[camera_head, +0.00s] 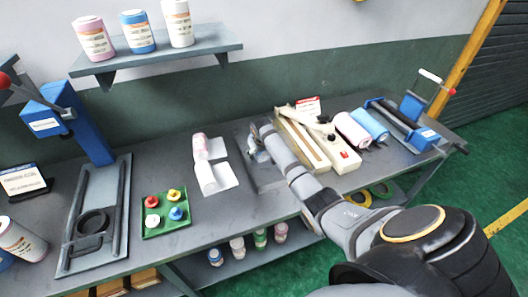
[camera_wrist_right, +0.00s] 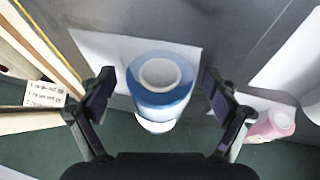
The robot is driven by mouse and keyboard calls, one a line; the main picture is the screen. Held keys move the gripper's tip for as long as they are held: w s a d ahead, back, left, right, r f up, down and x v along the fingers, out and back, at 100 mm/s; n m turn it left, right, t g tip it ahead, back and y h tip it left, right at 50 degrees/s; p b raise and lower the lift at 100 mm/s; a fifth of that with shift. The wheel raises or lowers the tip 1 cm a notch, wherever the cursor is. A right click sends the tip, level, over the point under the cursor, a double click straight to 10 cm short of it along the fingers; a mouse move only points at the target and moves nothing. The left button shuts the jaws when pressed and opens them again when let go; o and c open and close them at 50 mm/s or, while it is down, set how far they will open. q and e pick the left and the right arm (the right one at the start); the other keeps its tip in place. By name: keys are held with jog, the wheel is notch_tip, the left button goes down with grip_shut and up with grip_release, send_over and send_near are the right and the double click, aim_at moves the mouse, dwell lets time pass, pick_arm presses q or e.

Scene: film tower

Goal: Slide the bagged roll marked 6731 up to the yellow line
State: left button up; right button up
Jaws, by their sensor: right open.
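In the right wrist view, a blue roll with a white core (camera_wrist_right: 160,82) is seen end-on, between the two fingers of my right gripper (camera_wrist_right: 158,92). The fingers are open, with a gap on both sides of the roll. It is over a white sheet (camera_wrist_right: 95,45). The number 6731 cannot be read on it. A thin yellow line (camera_wrist_right: 38,38) runs along a cream board left of the roll. In the head view my right gripper (camera_head: 258,142) is over the bench and hides this roll. My left gripper is not in view.
A pink roll (camera_head: 201,145) and a white roll (camera_head: 207,178) lie on white sheets left of my arm. A cream sealing machine (camera_head: 345,157) stands on the right. Farther left are a green tray (camera_head: 150,232) and a blue press (camera_head: 78,120). A wall shelf (camera_head: 150,60) hangs above.

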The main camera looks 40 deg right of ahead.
jog(key=c, duration=1.5)
jog(key=shift+s+d+p, duration=0.2)
jog(key=shift+d, duration=0.45)
jog(key=shift+s+d+p, duration=0.15)
jog(key=shift+d, duration=0.5)
jog(key=shift+s+d+p, duration=0.1)
jog(key=shift+s+d, duration=0.1)
jog(key=shift+d, duration=0.55)
jog(key=shift+s+d+p, duration=0.1)
jog(key=shift+s+d, duration=0.1)
jog(key=shift+d, duration=0.6)
jog(key=shift+s+d+p, duration=0.1)
jog(key=shift+s+d, duration=0.1)
jog(key=shift+d, duration=0.55)
jog(key=shift+s+d, duration=0.2)
jog(key=shift+d, duration=0.6)
jog(key=shift+s+d, duration=0.15)
jog(key=shift+d, duration=0.65)
jog(key=shift+s+d, duration=0.2)
jog(key=shift+d, duration=0.6)
jog(key=shift+w, duration=0.3)
jog(key=o, duration=1.5)
